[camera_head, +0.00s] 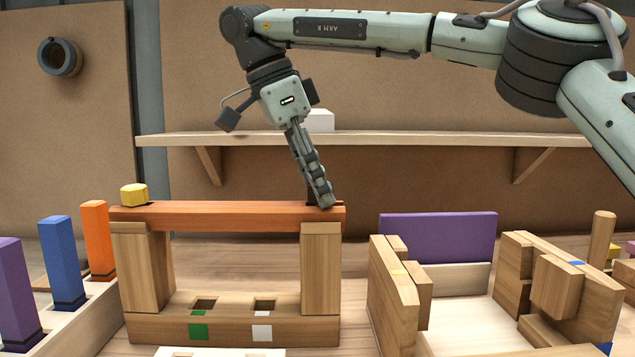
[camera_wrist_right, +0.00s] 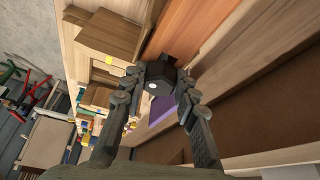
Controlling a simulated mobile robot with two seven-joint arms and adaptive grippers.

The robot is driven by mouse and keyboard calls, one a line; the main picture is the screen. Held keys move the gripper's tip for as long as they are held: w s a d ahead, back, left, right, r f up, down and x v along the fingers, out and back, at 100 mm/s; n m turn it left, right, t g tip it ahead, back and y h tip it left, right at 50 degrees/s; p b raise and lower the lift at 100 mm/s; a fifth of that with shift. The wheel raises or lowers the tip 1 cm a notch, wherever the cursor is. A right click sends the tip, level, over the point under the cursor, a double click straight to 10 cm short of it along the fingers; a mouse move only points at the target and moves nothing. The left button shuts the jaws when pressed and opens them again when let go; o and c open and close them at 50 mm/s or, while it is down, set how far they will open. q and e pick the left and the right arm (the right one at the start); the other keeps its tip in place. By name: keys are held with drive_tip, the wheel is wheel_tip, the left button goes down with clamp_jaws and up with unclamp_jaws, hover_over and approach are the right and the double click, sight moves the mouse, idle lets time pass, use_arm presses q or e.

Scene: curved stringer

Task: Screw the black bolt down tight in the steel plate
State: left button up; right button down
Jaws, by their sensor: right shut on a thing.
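A reddish-orange beam (camera_head: 225,215) lies across two wooden posts; I see no steel plate here. My right gripper (camera_head: 325,203) points down, tilted, at the beam's right end. In the right wrist view its two fingers (camera_wrist_right: 158,86) are shut around a dark, six-sided bolt head (camera_wrist_right: 160,76) at the end of the orange beam (camera_wrist_right: 195,40). The head view mostly hides this black bolt behind the fingers. I cannot tell how deep it sits. A yellow six-sided bolt head (camera_head: 134,195) stands on the beam's left end. My left gripper is in neither view.
The wooden base (camera_head: 170,329) under the posts has two square holes, marked green and white. Orange (camera_head: 96,240), blue (camera_head: 62,262) and purple (camera_head: 15,295) blocks stand at left. A purple panel (camera_head: 438,238) and wooden fixtures (camera_head: 393,295) stand at right. A shelf (camera_head: 420,139) runs behind.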

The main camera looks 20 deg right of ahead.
drive_tip(key=m, duration=0.1)
drive_tip(key=f+m+g, duration=0.1)
drive_tip(key=shift+a+f+m, duration=0.1)
drive_tip(key=shift+a+m, duration=0.05)
drive_tip(key=shift+m, duration=0.25)
drive_tip(key=m+g, duration=0.1)
drive_tip(key=m, duration=0.2)
drive_tip(key=shift+w+y, duration=0.1)
drive_tip(key=shift+y, duration=0.2)
drive_tip(key=shift+f+m+g, duration=0.15)
drive_tip(key=shift+m+g, duration=0.25)
drive_tip(key=shift+m, duration=0.2)
drive_tip(key=m, duration=0.2)
drive_tip(key=m+y, duration=0.1)
drive_tip(key=m, duration=0.1)
drive_tip(key=shift+f+g+y, duration=0.2)
drive_tip(key=shift+g+y, duration=0.1)
drive_tip(key=shift+g, duration=0.1)
drive_tip(key=c, duration=1.2)
unclamp_jaws()
drive_tip(key=shift+o, duration=0.5)
drive_tip(key=shift+w+f, duration=0.1)
drive_tip(key=shift+w, duration=0.1)
